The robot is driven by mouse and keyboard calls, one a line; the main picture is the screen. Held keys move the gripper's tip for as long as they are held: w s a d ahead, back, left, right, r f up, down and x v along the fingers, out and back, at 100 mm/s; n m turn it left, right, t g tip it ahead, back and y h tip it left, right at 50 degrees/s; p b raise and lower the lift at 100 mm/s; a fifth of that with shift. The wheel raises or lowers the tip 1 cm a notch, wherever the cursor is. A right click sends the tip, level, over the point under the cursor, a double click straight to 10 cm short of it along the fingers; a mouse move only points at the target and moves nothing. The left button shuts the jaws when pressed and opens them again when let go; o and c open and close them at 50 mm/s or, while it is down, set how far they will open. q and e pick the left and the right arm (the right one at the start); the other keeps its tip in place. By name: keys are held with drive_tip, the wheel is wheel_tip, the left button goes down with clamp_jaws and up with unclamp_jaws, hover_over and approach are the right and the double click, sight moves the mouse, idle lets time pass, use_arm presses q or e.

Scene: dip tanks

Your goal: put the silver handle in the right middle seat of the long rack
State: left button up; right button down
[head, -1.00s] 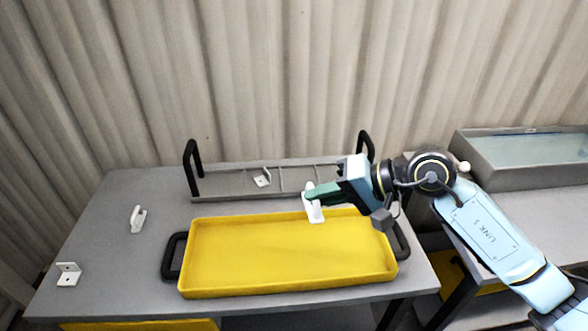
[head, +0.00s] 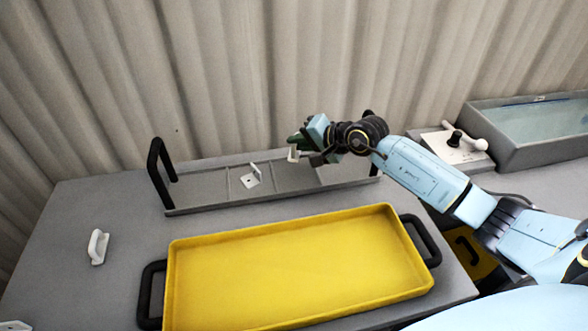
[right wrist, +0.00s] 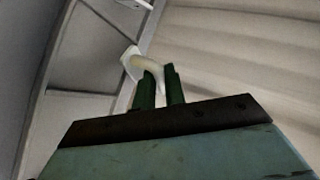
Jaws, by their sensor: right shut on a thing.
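My right gripper (head: 302,141) is shut on a pale handle (head: 293,154), taken to be the silver handle, and holds it over the long rack. In the right wrist view the handle (right wrist: 147,64) shows as a curved grip on a flat plate, tilted between the fingertips (right wrist: 160,76). The long grey rack (head: 205,188) stands along the back of the table, with cross bars dividing its seats. A white bracket (head: 251,178) sits in a seat near its middle. My right arm and gripper hide part of the rack's right side. My left gripper is out of view.
A yellow tray (head: 300,225) with black grips lies empty in front of the rack. Another pale handle (head: 98,247) and a white bracket (head: 14,326) lie on the table (head: 75,205) at left. A grey tank (head: 530,152) and a control box (head: 455,145) stand at right.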

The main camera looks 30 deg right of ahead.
wheel_tip(320, 180, down, 4)
drive_tip(key=shift+s+f, duration=0.1)
wheel_tip(320, 180, down, 4)
drive_tip(key=shift+r+b, duration=0.1)
drive_tip(key=shift+b, duration=0.45)
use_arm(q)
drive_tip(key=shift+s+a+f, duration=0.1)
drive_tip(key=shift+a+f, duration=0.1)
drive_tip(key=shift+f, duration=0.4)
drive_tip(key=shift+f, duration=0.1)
use_arm(e)
drive_tip(key=shift+f, duration=0.2)
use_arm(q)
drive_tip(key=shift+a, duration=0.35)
use_arm(e)
drive_tip(key=c, duration=1.5)
unclamp_jaws()
drive_tip(key=shift+o, duration=0.2)
